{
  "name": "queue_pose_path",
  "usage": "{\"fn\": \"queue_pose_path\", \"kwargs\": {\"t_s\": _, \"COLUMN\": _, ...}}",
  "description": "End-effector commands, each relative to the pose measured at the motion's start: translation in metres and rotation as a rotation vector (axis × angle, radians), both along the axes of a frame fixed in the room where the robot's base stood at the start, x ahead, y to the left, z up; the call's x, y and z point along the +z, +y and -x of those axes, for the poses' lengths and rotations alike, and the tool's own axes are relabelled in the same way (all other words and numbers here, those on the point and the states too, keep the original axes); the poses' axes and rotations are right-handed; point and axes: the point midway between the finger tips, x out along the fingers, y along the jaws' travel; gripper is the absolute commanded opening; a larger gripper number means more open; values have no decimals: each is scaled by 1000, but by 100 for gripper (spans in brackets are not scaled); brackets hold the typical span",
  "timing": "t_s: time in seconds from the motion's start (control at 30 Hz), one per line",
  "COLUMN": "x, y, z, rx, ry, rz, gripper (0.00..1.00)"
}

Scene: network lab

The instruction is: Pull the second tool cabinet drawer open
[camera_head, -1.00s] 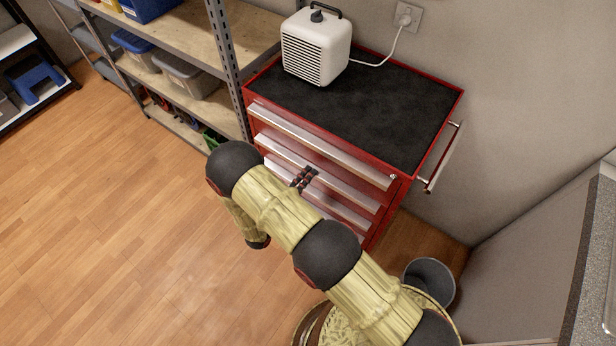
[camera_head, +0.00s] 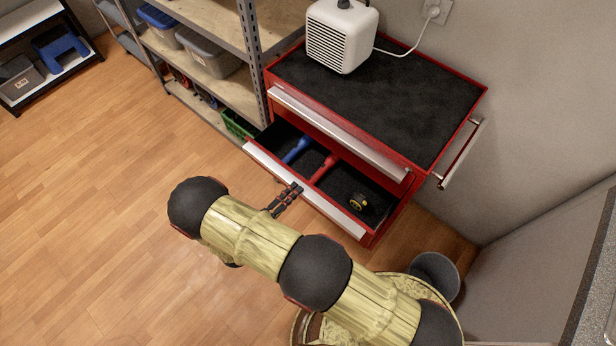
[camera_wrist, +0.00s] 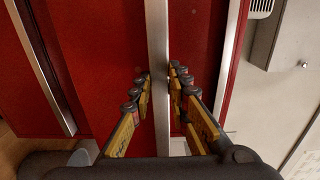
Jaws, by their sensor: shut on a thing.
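The red tool cabinet (camera_head: 388,230) has a black top. Its second drawer (camera_head: 344,195) stands pulled out, with a blue-handled tool (camera_head: 297,150), a red tool (camera_head: 323,168) and a yellow and black round item (camera_head: 358,202) in it. My gripper (camera_head: 293,190) is at the middle of that drawer's silver handle strip (camera_head: 335,214). In the wrist view my gripper's fingers (camera_wrist: 159,82) sit on both sides of the handle strip (camera_wrist: 158,30), shut on it. The top drawer (camera_head: 335,130) is shut. The lower drawers are hidden in the head view.
A white heater (camera_head: 340,38) stands on the cabinet, its cord running to the wall socket. Metal shelving (camera_head: 225,75) with bins stands close on the left. A grey bin (camera_head: 435,275) stands at the right of the cabinet. The wooden floor (camera_head: 100,200) at left is clear.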

Motion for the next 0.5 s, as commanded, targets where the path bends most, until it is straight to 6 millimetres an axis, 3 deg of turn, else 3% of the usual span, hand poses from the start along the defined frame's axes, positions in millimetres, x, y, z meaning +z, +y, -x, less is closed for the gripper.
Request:
{"fn": "queue_pose_path", "kwargs": {"t_s": 0.2, "x": -7, "y": 36, "z": 49, "rx": 3, "ry": 10, "rz": -3, "gripper": 0}}
{"fn": "queue_pose_path", "kwargs": {"t_s": 0.5, "x": -7, "y": 74, "z": 100, "rx": -1, "ry": 10, "rz": -2, "gripper": 0}}
